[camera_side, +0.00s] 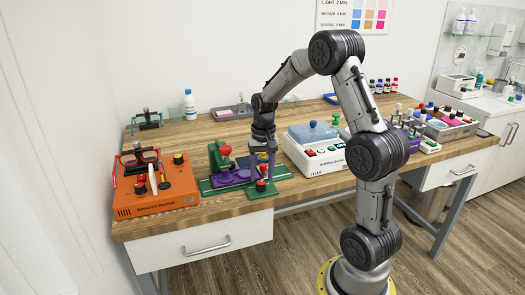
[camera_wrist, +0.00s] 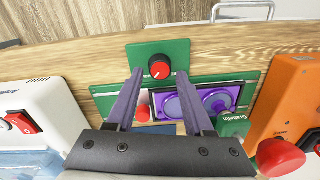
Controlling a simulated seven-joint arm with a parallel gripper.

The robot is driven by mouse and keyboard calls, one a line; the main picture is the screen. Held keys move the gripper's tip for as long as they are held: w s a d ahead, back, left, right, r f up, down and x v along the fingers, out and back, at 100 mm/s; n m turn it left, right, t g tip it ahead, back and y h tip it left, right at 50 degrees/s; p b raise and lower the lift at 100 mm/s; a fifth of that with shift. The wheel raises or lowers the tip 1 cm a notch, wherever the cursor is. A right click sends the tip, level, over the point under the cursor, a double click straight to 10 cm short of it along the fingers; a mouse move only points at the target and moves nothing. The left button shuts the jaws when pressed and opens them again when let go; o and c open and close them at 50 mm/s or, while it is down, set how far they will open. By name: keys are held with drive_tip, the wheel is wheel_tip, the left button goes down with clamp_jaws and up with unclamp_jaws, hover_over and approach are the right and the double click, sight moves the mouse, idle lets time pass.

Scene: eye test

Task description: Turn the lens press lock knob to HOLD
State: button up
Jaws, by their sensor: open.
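The lens press (camera_side: 222,161) is a green stand with a purple tray (camera_wrist: 188,105) on a green base, at the middle of the bench. A red round knob (camera_wrist: 160,68) with a small pale mark on top sits on a green plate at its front edge; it also shows in the side view (camera_side: 261,186). The words around the knob are too small to read. My gripper (camera_wrist: 159,73) points down with its fingers open and empty. In the wrist view the knob lies between the fingertips; in the side view the fingers are just above it. Contact cannot be told.
An orange machine (camera_side: 157,193) with red and black knobs stands to the left in the side view. A white machine (camera_side: 322,160) with a blue lid stands close on the right. A blue-capped bottle (camera_side: 190,105) is behind. The wooden bench front is clear beside the knob.

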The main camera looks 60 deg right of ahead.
sight(261, 183)
wheel_tip(261, 183, up, 11)
drive_tip(key=shift+s, duration=0.15)
drive_tip(key=shift+d+r, duration=0.1)
drive_tip(key=s+a+r+n+t, duration=0.2)
drive_tip(key=s+a+r, duration=0.15)
drive_tip(key=a, duration=0.45)
drive_tip(key=s+a+r+n+t, duration=0.1)
drive_tip(key=s+a+r+n, duration=0.15)
drive_tip(key=a+r, duration=0.4)
drive_tip(key=s+a+f+n+t, duration=0.2)
drive_tip(key=s+a+f+n, duration=0.4)
drive_tip(key=s, duration=0.4)
drive_tip(key=shift+s+a+f, duration=0.2)
drive_tip(key=shift+a+f, duration=0.45)
drive_tip(key=shift+f, duration=0.15)
